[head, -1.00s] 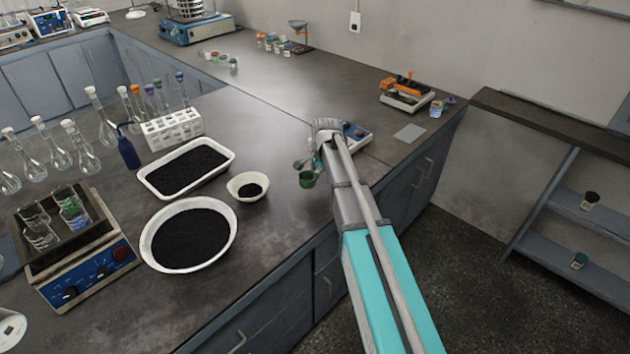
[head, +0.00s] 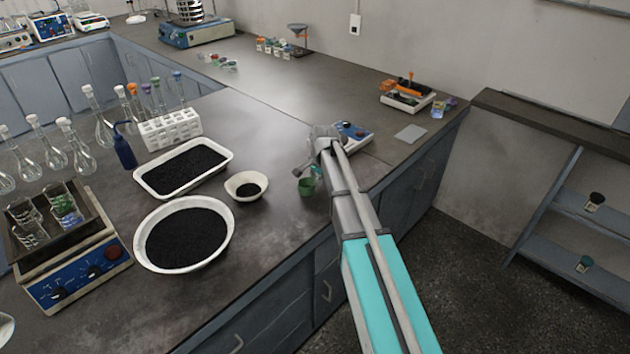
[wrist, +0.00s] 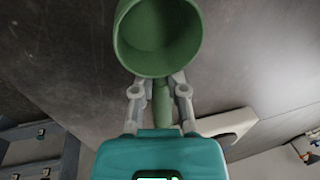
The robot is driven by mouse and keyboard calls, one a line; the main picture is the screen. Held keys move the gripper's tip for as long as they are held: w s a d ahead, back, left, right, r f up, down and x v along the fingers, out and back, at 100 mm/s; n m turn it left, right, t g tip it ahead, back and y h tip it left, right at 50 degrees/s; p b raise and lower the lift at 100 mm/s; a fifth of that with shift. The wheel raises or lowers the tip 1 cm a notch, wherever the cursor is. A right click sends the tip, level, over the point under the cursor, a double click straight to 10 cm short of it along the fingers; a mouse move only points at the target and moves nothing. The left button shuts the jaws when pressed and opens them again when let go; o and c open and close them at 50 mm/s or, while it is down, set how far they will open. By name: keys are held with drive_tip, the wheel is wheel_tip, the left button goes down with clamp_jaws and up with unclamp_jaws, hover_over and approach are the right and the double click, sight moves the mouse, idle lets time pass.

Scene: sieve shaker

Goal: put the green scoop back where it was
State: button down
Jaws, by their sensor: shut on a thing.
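The green scoop (head: 306,187) is at my gripper (head: 312,171), over the dark bench top near its front edge in the head view. In the wrist view the scoop's round cup (wrist: 157,38) is large at the top, its open mouth facing the camera and looking empty. Its handle (wrist: 161,102) runs down between the two fingers of my gripper (wrist: 160,84), which are shut on it. My arm partly hides the gripper in the head view. The height of the scoop above the bench is hard to tell.
A small bowl (head: 235,193), a large bowl (head: 151,257) and a white tray (head: 225,155) hold black grains to the left. A blue-and-white device (head: 358,135) stands just behind my gripper. A grey plate (head: 410,133) lies farther right. Bare bench lies left of the gripper.

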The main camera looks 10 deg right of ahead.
drive_tip(key=shift+f, duration=0.15)
drive_tip(key=c, duration=0.7)
unclamp_jaws()
drive_tip(key=shift+r, duration=0.2)
drive_tip(key=p+v, duration=1.1)
drive_tip(key=v, duration=0.1)
drive_tip(key=shift+p, duration=0.35)
drive_tip(key=shift+s, duration=0.1)
idle(0.3)
drive_tip(key=shift+s+a+f+n+g+h, duration=0.1)
drive_tip(key=shift+s+n+g+h, duration=0.2)
drive_tip(key=shift+s+n, duration=2.75)
drive_tip(key=shift+s+a+f+n+g+h, duration=0.15)
drive_tip(key=shift+s+n+g, duration=0.35)
drive_tip(key=shift+s, duration=5)
drive_tip(key=shift+s+n+g+h, duration=0.3)
drive_tip(key=shift+s+n, duration=1.55)
drive_tip(key=shift+s, duration=2.45)
